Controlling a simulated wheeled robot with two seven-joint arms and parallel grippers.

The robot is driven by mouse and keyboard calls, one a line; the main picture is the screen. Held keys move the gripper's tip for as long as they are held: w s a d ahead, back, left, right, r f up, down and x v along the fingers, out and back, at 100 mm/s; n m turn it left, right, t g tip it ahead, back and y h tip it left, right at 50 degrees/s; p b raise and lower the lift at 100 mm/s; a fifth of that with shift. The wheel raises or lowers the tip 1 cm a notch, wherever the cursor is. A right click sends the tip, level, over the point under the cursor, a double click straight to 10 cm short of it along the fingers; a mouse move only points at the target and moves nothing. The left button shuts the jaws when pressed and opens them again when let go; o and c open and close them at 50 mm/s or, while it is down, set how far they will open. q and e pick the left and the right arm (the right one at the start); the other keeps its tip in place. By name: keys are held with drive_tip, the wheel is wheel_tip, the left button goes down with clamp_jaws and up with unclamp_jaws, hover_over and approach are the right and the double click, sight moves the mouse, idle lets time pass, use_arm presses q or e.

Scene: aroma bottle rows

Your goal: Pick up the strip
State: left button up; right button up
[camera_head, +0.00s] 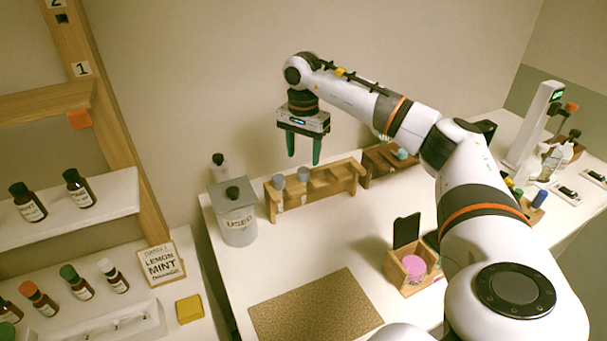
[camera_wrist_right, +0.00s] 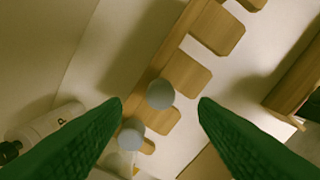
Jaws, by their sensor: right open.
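I cannot make out for certain which thing is the strip. Thin pale pieces lie in a white tray (camera_head: 130,325) at the lower left in the head view. My right gripper (camera_head: 304,158) is open and empty, fingers pointing down, above the wooden rack (camera_head: 345,181) near the wall. The rack holds two grey round-topped pieces, a left one (camera_head: 278,182) and a right one (camera_head: 303,174). In the right wrist view one grey top (camera_wrist_right: 160,93) lies between the green fingertips, apart from them; the other (camera_wrist_right: 132,134) is lower left. My left gripper is not in view.
A grey canister (camera_head: 238,224) marked "USED" stands left of the rack, with a white bottle (camera_head: 219,168) behind it. A second wooden rack (camera_head: 378,164) is to the right. A brown mat (camera_head: 315,308) lies in front. A wooden box (camera_head: 398,273) holds a pink item.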

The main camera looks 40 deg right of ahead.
wheel_tip(320, 180, down, 4)
drive_tip(key=shift+s+r+p, duration=0.1)
drive_tip(key=shift+r+p, duration=0.05)
drive_tip(key=shift+p, duration=0.6)
drive_tip(key=shift+f, duration=0.6)
drive_tip(key=c, duration=0.9)
drive_tip(key=shift+r, duration=0.1)
wheel_tip(320, 180, up, 12)
drive_tip(key=b, duration=0.3)
wheel_tip(320, 180, up, 6)
drive_tip(key=p, duration=0.2)
hover_over(304, 170)
drive_tip(key=shift+a, duration=0.15)
